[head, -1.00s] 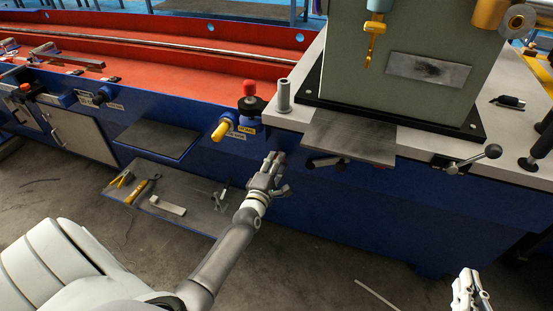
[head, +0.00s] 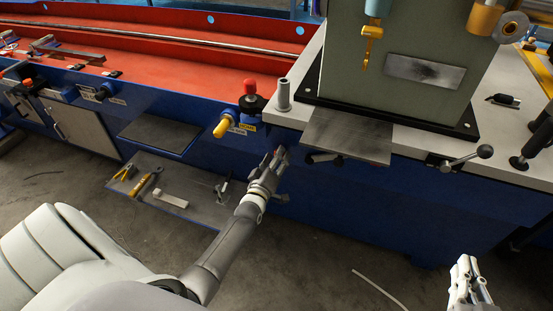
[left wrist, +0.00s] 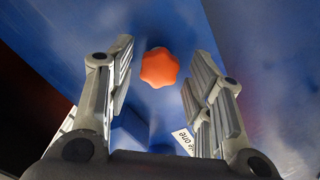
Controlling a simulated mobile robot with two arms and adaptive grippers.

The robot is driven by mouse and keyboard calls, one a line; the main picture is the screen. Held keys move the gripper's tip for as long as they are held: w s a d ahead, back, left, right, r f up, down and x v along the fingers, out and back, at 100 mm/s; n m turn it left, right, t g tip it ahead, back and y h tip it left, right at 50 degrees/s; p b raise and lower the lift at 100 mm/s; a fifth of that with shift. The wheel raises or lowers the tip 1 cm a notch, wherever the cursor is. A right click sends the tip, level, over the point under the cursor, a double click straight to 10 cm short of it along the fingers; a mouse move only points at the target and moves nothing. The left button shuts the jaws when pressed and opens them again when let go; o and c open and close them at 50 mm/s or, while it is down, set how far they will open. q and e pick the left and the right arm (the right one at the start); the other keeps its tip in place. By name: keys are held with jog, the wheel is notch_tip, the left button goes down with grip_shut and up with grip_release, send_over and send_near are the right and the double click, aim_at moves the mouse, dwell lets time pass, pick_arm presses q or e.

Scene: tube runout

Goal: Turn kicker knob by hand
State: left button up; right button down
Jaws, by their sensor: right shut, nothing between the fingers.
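An orange lobed knob (left wrist: 160,67) sits on the blue machine panel in the left wrist view. It shows between and beyond the spread fingers of my left gripper (left wrist: 160,52), with no visible contact. In the head view my left gripper (head: 276,160) is at the blue front panel, below the metal post, and largely hides the knob; only a hint of red shows at the fingertips. My right gripper (head: 465,266) is at the lower right, shut and empty, away from the machine.
A yellow handle (head: 222,128) and a red-topped knob (head: 249,88) are left of my left gripper. A lever (head: 324,158) under the metal plate (head: 349,135) is close on its right. A shelf with tools (head: 208,207) is at lower left. A white label (left wrist: 187,142) shows below the knob.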

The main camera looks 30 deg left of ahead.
pick_arm(q)
jog(key=shift+p+v, duration=0.6)
jog(key=shift+v, duration=0.45)
